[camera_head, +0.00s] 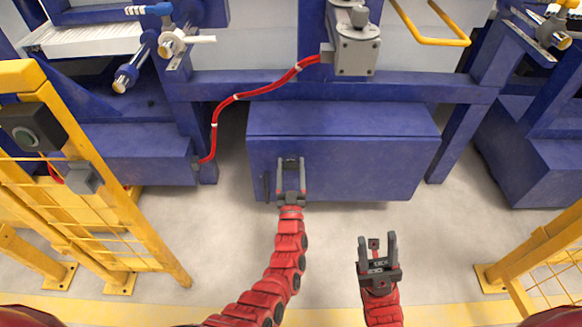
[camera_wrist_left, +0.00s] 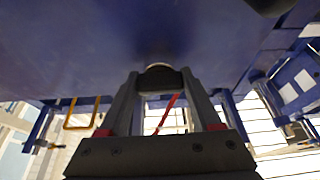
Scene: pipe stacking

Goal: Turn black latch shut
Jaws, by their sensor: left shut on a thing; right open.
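The blue box (camera_head: 380,168) stands low under the machine, its front face toward me. My left gripper (camera_head: 291,163) reaches up to the left part of that face. In the left wrist view, its two fingers are shut on the black latch (camera_wrist_left: 160,82), a short dark piece close against the blue surface. The fingers hide most of the latch in the head view, so its exact angle is unclear. My right gripper (camera_head: 377,245) is open and empty, low over the floor to the right, apart from the box.
Yellow fencing (camera_head: 110,190) stands left, with another yellow frame (camera_head: 545,250) at right. The grey floor (camera_head: 335,250) between the arms is clear.

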